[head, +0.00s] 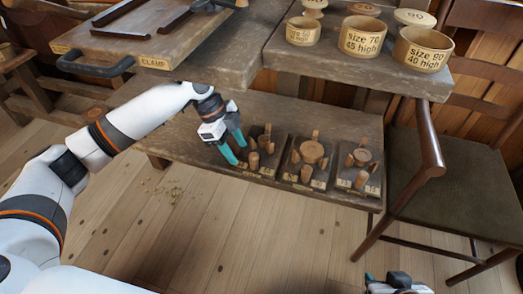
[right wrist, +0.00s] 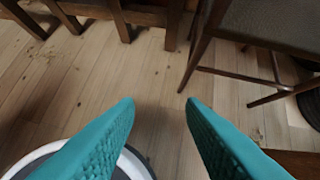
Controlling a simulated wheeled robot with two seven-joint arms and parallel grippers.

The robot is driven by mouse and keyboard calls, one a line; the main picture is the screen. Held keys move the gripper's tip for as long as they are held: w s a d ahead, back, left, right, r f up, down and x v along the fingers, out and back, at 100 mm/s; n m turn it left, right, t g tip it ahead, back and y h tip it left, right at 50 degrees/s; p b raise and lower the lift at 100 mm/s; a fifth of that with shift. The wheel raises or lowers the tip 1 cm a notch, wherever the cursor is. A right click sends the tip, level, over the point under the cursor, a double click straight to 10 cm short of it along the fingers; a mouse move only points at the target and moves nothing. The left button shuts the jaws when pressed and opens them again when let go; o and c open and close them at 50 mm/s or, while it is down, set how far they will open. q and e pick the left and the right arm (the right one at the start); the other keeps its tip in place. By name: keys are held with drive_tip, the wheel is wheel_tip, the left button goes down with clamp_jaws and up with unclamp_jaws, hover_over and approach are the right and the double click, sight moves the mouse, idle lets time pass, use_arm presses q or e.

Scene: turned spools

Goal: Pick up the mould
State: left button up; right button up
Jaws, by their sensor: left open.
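Three dark boards stand in a row on the low wooden bench in the head view: a left board (head: 242,168), a middle board (head: 304,183) and a right board (head: 370,188). Each carries small upright wooden pieces; the middle one has a wider round block (head: 312,152). None bears a readable name, so I cannot tell which piece is the mould. My left gripper (head: 235,148) is open, its teal fingers pointing down at the left end of the left board. It appears empty. My right gripper (right wrist: 160,102) is open and empty above the floor, away from the bench.
A higher table holds round wooden boxes (head: 363,36) with size labels and lids. A board marked CLAMP (head: 155,62) with a dark handle (head: 95,66) overhangs at the upper left. A chair (head: 455,185) stands right of the bench. The floor in front is clear except for shavings (head: 168,192).

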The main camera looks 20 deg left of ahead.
sight(250, 154)
use_arm(q)
drive_tip(key=d, duration=0.2)
drive_tip(key=d+b, duration=0.1)
drive_tip(key=shift+s+d+f, duration=0.1)
drive_tip(key=shift+d+f, duration=0.25)
drive_tip(key=shift+b+x, duration=0.45)
drive_tip(key=shift+x, duration=0.5)
drive_tip(key=shift+f, duration=0.25)
use_arm(e)
drive_tip(key=w+a+r+t+y, duration=0.1)
drive_tip(key=w+a+r+t, duration=0.1)
drive_tip(key=w+r+t, duration=0.3)
drive_tip(key=shift+w+a+y, duration=0.3)
drive_tip(key=shift+w+a, duration=0.05)
drive_tip(key=shift+w, duration=0.5)
use_arm(q)
drive_tip(key=shift+c, duration=0.3)
use_arm(e)
drive_tip(key=shift+r, duration=0.1)
use_arm(q)
drive_tip(key=shift+r, duration=0.1)
clamp_jaws()
drive_tip(key=shift+r, duration=0.1)
